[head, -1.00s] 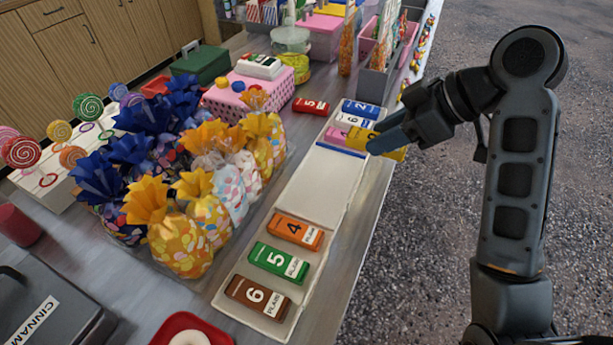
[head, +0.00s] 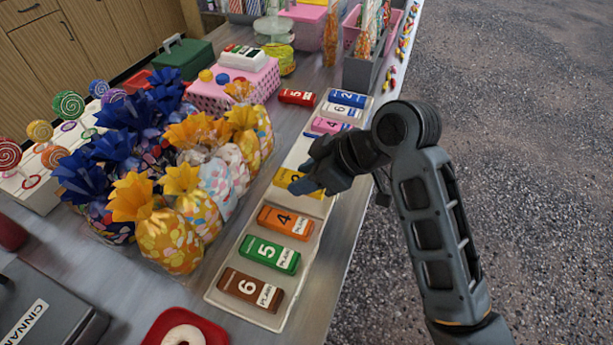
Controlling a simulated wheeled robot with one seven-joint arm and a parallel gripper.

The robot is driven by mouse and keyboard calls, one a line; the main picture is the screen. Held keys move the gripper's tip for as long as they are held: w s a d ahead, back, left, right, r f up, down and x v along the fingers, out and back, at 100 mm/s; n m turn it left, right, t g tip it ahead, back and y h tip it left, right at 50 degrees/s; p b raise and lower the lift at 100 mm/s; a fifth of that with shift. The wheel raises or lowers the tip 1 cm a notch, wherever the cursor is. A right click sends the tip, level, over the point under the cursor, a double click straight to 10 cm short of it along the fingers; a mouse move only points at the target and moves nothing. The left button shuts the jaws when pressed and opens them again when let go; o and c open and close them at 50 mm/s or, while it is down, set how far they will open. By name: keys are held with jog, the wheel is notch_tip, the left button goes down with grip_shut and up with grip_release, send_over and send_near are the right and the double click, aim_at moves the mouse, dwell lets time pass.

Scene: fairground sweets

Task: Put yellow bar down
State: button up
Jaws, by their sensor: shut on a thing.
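The yellow bar (head: 286,176) is at my gripper (head: 303,184), over the middle of the long white tray (head: 235,273), just beyond the orange bar. My gripper is shut on the yellow bar and hides much of it. Whether the bar touches the tray I cannot tell. In the far part lie a pink bar (head: 327,125), a white bar (head: 341,111) and a blue bar (head: 347,98).
A red bar (head: 297,97) lies on the counter left of the tray's far end. Wrapped sweet bags (head: 170,240) stand close along the tray's left side. A red tray (head: 158,330) with a ring-shaped sweet is at the near edge. The counter's right edge drops to gravel.

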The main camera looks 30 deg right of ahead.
jog(key=shift+f, duration=0.35)
jog(key=shift+f, duration=0.4)
jog(key=shift+f+b, duration=0.25)
jog(key=shift+b, duration=0.05)
jog(key=o, duration=1.1)
jog(key=shift+c, duration=0.2)
jog(key=shift+r, duration=0.2)
jog(key=v, duration=1.2)
jog(key=shift+r+p, duration=0.4)
jog(key=shift+p, duration=0.05)
